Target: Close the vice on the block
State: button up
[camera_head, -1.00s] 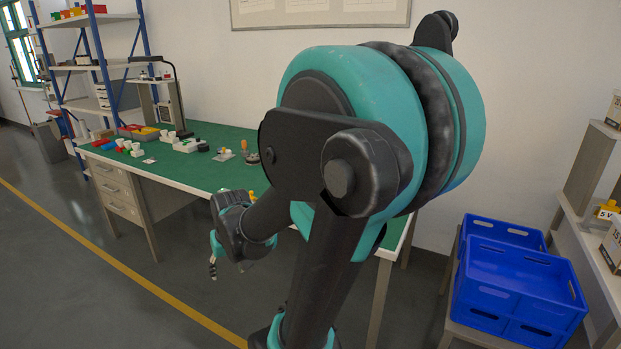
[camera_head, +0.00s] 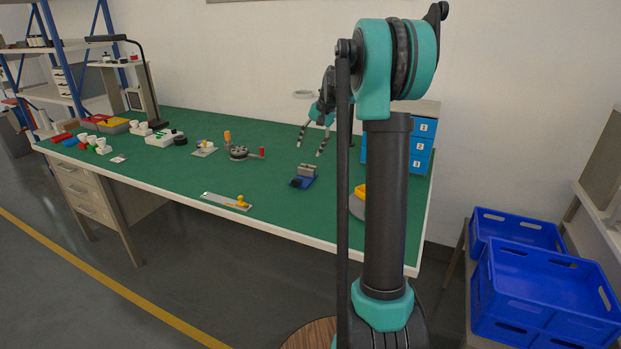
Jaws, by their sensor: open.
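The vice (camera_head: 305,176) sits on the green bench top, right of the middle. It has a blue base and grey upper parts, and a dark part at its front left. I cannot tell the block apart from the grey jaws at this size, nor how wide the vice stands open. My gripper (camera_head: 311,144) is above the bench, behind the vice in the picture. Its two dark fingers point down and are spread apart, with nothing seen between them. It does not appear to touch the vice.
The bench (camera_head: 150,176) has bare room left of the vice. A round device with a red handle (camera_head: 240,153) and a flat strip with a yellow knob (camera_head: 226,201) lie there. Blue numbered drawers (camera_head: 420,146) stand right, partly behind my arm. Blue crates (camera_head: 540,285) stand beyond the bench.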

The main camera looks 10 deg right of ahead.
aim_at(297, 180)
jog(key=x, duration=1.7)
jog(key=shift+s, duration=0.1)
jog(key=c, duration=1.1)
jog(key=shift+c, duration=0.4)
